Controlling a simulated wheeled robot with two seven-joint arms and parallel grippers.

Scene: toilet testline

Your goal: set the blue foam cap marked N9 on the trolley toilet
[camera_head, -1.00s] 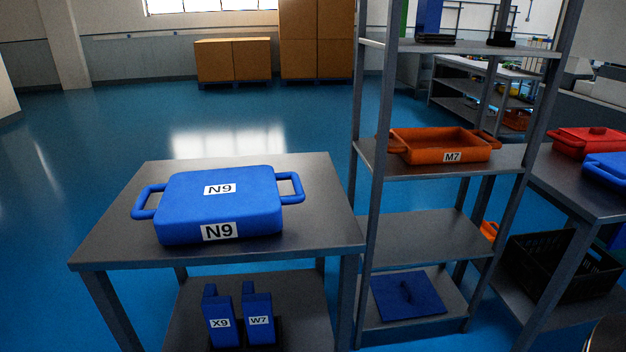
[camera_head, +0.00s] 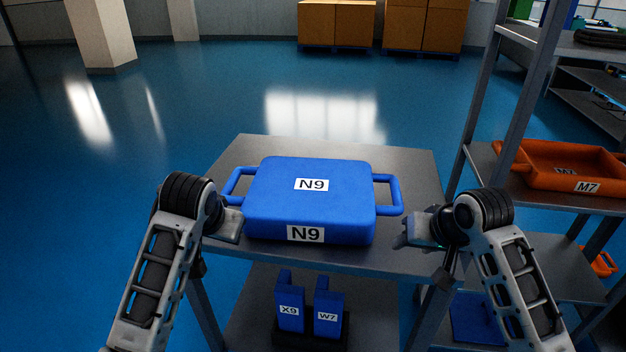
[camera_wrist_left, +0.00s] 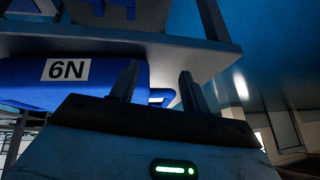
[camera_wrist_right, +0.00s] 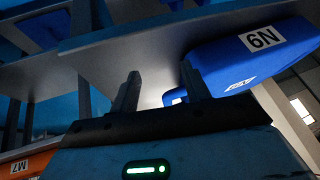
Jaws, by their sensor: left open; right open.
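The blue foam cap marked N9 (camera_head: 345,207) lies flat on a grey table (camera_head: 420,172), with a loop handle on its left and right sides. It also shows in the left wrist view (camera_wrist_left: 25,82) and the right wrist view (camera_wrist_right: 225,60), label upside down. My left gripper (camera_head: 230,226) is open and empty by the cap's left handle. My right gripper (camera_head: 422,230) is open and empty near the right handle, at the table's right edge. Both wrist views show spread fingers with nothing between them. I see no trolley toilet.
Blue blocks marked X9 (camera_head: 290,300) and W7 (camera_head: 328,305) stand on the table's lower shelf. A shelf rack on the right holds an orange tray marked M7 (camera_head: 570,165). Open blue floor (camera_head: 200,110) lies left and behind; cardboard boxes (camera_head: 335,25) stand far back.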

